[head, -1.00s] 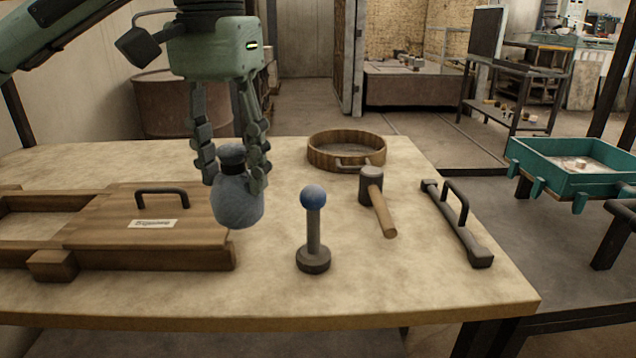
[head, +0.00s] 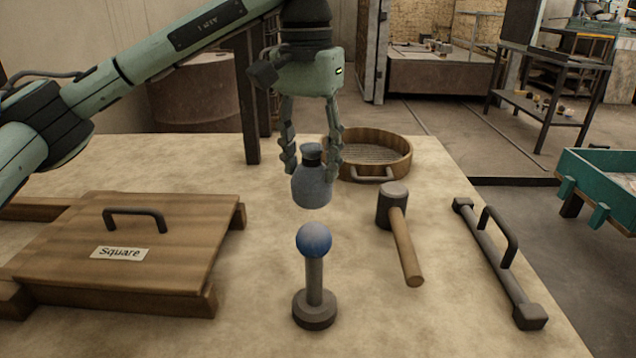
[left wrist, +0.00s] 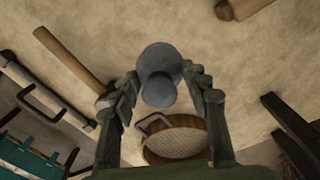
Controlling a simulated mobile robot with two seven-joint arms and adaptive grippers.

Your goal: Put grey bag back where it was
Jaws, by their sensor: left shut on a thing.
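The grey bag (head: 312,188) is a small blue-grey pouch with a dark tied neck. My left gripper (head: 312,160) is shut on it, with one finger on each side of the neck and upper body. The bag appears upright and held above the table, behind the blue-topped post in the head view. In the left wrist view the bag (left wrist: 160,68) sits between the fingertips of the left gripper (left wrist: 160,88), with bare table beyond it. My right gripper is not in view.
A post with a blue ball (head: 314,240) stands in front of the bag. A round wooden sieve (head: 398,165) is behind, a mallet (head: 408,245) and a handled bar (head: 500,265) to the right.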

